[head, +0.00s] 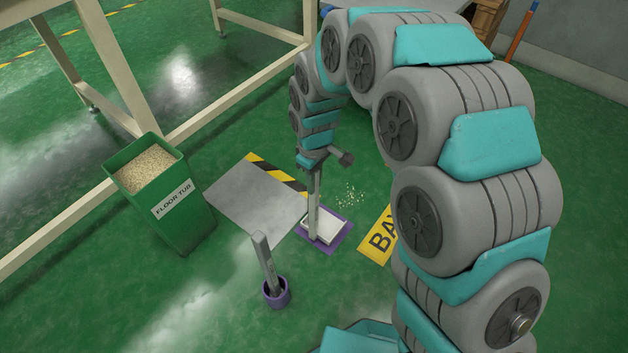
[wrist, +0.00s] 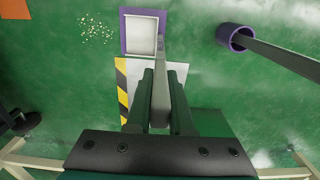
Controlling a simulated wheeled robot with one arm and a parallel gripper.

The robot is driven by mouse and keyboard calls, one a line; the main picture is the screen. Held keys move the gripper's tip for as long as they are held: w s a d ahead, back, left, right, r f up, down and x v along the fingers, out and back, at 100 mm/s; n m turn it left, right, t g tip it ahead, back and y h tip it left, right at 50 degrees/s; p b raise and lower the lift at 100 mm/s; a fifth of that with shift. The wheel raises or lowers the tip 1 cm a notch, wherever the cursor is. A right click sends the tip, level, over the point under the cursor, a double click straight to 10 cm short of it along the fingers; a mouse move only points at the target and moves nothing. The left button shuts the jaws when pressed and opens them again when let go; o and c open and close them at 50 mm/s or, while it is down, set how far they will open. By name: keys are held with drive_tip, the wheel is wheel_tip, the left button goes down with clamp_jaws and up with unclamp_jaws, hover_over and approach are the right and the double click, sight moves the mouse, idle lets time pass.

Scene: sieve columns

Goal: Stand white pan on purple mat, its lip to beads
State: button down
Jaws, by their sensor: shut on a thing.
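The white pan (head: 326,229) appears to lie flat within the purple mat (head: 346,232); I cannot tell if its base touches. The wrist view shows the pan (wrist: 142,34) with a purple border of mat (wrist: 122,42) around it. Its long grey handle (head: 314,203) rises upright from the side away from the beads. The pale beads (head: 349,194) lie scattered on the floor just beyond the mat, and left of it in the wrist view (wrist: 95,27). The lip is too small to make out surely. My gripper (head: 313,168) is shut on the handle, between both fingers in the wrist view (wrist: 161,82).
A purple cup (head: 277,296) with a grey upright bar stands in front of the mat. A grey plate (head: 250,198) with a hazard stripe lies left of it. A green floor tub (head: 187,208) stands further left. A yellow bay sign (head: 379,240) lies right of the mat.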

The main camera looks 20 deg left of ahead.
drive_tip(key=shift+f, duration=0.35)
drive_tip(key=c, duration=0.7)
unclamp_jaws()
drive_tip(key=shift+r+p, duration=1.35)
drive_tip(key=shift+r, duration=2.6)
drive_tip(key=shift+r, duration=0.1)
